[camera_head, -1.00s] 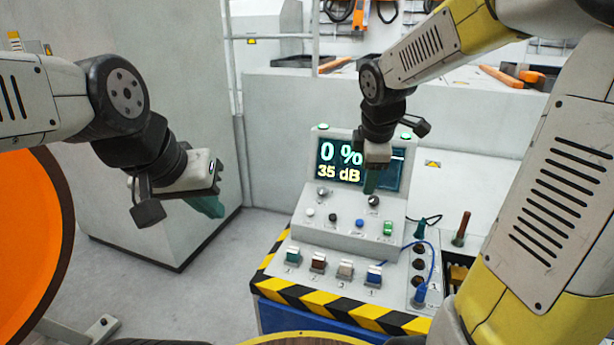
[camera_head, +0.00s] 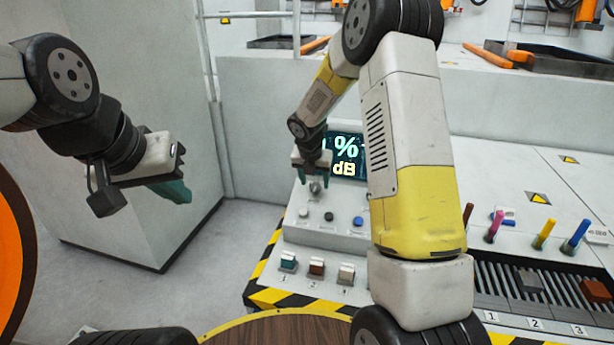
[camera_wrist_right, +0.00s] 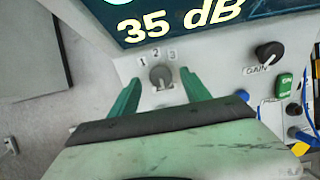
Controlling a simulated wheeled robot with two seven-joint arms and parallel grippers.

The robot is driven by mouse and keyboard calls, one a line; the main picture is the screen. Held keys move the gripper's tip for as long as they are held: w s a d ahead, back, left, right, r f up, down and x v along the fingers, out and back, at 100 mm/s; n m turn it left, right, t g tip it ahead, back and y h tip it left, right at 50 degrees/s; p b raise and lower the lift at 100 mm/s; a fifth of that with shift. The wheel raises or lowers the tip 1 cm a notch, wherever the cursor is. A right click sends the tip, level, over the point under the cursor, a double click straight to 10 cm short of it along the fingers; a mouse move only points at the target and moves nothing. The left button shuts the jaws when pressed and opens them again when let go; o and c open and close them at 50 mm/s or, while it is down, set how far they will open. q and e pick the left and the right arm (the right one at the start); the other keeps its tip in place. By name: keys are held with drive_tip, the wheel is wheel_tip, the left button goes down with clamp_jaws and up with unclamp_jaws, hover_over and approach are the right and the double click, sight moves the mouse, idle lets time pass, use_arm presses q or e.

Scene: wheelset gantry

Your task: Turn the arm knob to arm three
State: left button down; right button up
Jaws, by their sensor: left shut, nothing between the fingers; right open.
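The arm knob (camera_wrist_right: 160,77) is a small grey knob on the console's sloped panel, with the numbers 1, 2 and 3 printed in an arc above it. Its pointer direction is too small to tell for sure. In the head view the knob (camera_head: 315,188) sits below the screen. My right gripper (camera_head: 315,177) is open, its green fingers pointing down at the knob. In the wrist view its fingertips lie left and right of the knob; contact is not visible. My left gripper (camera_head: 178,191) is shut and empty, away to the left of the console.
A black GAIN knob (camera_wrist_right: 269,54) and a green ON switch (camera_wrist_right: 284,85) are to the right of the arm knob. The screen (camera_wrist_right: 190,15) reads 35 dB. Several numbered switches (camera_head: 317,267) line the lower ledge.

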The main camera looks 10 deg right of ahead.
drive_tip(key=shift+x, duration=1)
clamp_jaws()
drive_tip(key=shift+m, duration=0.4)
drive_tip(key=m, duration=0.3)
drive_tip(key=shift+s+m, duration=0.1)
drive_tip(key=shift+m, duration=0.3)
drive_tip(key=m, duration=0.8)
drive_tip(key=shift+s+m+t, duration=0.1)
drive_tip(key=shift+m+t, duration=0.2)
drive_tip(key=shift+m, duration=0.1)
drive_tip(key=m, duration=0.4)
drive_tip(key=shift+m, duration=0.3)
